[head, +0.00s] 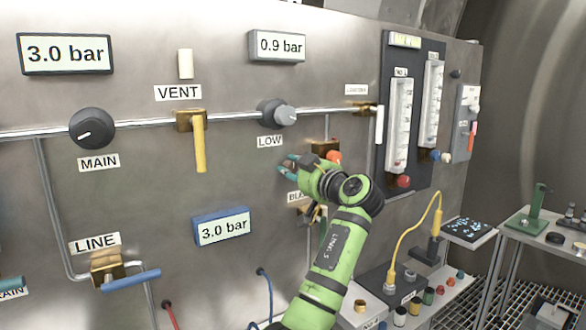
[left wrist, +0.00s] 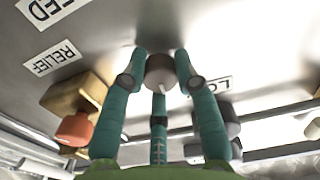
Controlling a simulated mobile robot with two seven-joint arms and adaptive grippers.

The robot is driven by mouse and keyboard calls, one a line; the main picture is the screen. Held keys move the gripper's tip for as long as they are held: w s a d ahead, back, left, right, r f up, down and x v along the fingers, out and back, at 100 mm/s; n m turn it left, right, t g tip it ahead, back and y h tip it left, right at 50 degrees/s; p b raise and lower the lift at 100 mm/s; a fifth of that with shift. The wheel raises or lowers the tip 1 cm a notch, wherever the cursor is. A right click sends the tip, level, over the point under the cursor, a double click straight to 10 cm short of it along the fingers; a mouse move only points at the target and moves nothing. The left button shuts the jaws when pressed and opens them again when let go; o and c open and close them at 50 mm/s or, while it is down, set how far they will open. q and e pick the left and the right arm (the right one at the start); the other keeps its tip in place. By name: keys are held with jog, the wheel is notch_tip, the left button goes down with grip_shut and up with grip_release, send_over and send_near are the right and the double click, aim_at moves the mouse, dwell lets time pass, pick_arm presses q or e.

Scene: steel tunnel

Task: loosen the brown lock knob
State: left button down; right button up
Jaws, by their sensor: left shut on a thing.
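The brown lock knob (left wrist: 159,73) is a small, dull brownish round knob with a pale pointer mark, seen in the left wrist view. My left gripper (left wrist: 160,60) is shut on it, with teal fingers on both sides and a third finger below it in the picture. In the head view my left gripper (head: 287,165) is at the panel, below the LOW knob. The brown knob cannot be made out there, as the fingers and green wrist cover that spot. My right gripper is not in view.
The grey LOW knob (head: 278,113) is just above my gripper, and a brass valve with an orange cap (head: 333,156) is close on its right. The yellow VENT handle (head: 199,143) is further left. A shelf with coloured plugs (head: 428,296) stands at lower right.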

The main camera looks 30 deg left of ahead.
pick_arm(q)
jog(key=m+p, duration=0.1)
jog(key=m, duration=0.4)
jog(key=shift+r+p, duration=0.15)
jog(key=shift+p, duration=0.15)
jog(key=m+p, duration=0.1)
jog(key=m, duration=0.2)
jog(key=shift+m+p, duration=0.35)
jog(key=shift+m, duration=0.05)
jog(key=m+p, duration=0.3)
jog(key=m, duration=0.1)
jog(key=shift+r, duration=0.1)
jog(key=shift+m+p, duration=1.25)
jog(key=shift+m, duration=0.85)
jog(key=c, duration=0.9)
grip_release()
jog(key=shift+a+f, duration=0.1)
jog(key=shift+f, duration=0.1)
jog(key=shift+c, duration=0.2)
jog(key=v, duration=1.2)
